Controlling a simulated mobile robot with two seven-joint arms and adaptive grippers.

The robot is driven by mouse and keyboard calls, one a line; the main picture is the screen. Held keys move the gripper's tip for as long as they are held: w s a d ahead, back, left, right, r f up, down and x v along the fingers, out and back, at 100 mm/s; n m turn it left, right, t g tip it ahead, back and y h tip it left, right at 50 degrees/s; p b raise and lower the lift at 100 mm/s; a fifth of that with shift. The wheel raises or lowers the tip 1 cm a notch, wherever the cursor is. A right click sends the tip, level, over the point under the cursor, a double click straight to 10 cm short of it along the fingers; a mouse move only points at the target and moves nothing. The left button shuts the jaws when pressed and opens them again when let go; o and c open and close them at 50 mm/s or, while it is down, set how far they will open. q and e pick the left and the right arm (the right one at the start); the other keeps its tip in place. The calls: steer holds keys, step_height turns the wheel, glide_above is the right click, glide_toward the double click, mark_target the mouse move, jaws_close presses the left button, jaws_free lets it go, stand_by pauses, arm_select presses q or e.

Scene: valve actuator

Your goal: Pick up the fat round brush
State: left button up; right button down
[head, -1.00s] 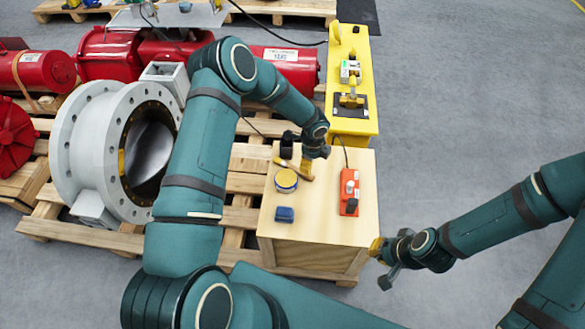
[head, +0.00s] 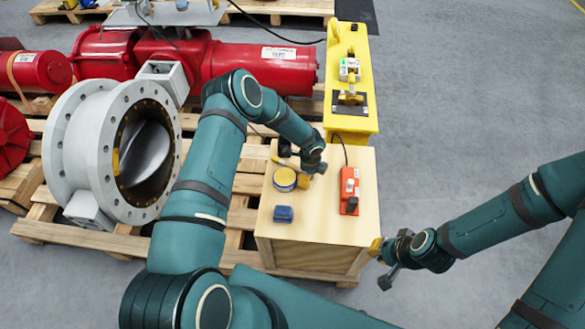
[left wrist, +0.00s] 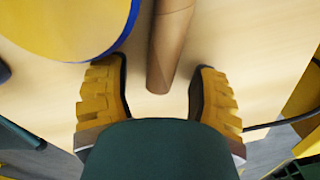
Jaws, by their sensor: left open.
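A brown wooden handle, which looks like the brush's (left wrist: 169,48), lies on the box top in the left wrist view. The bristle end is out of that view. In the head view my left gripper (head: 304,180) is low over the box top, beside a round yellow-topped tin with a blue rim (head: 285,179), and its arm hides much of the brush. My right gripper (head: 382,263) is open and empty, off the box's right side.
The wooden box (head: 330,225) also bears a blue block (head: 283,214) and an orange device with a cable (head: 349,190). A yellow stand (head: 350,120) adjoins it behind. A large white flanged valve (head: 85,150) stands on pallets at left. Open floor lies right.

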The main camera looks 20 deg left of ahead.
arm_select(q)
jaws_close()
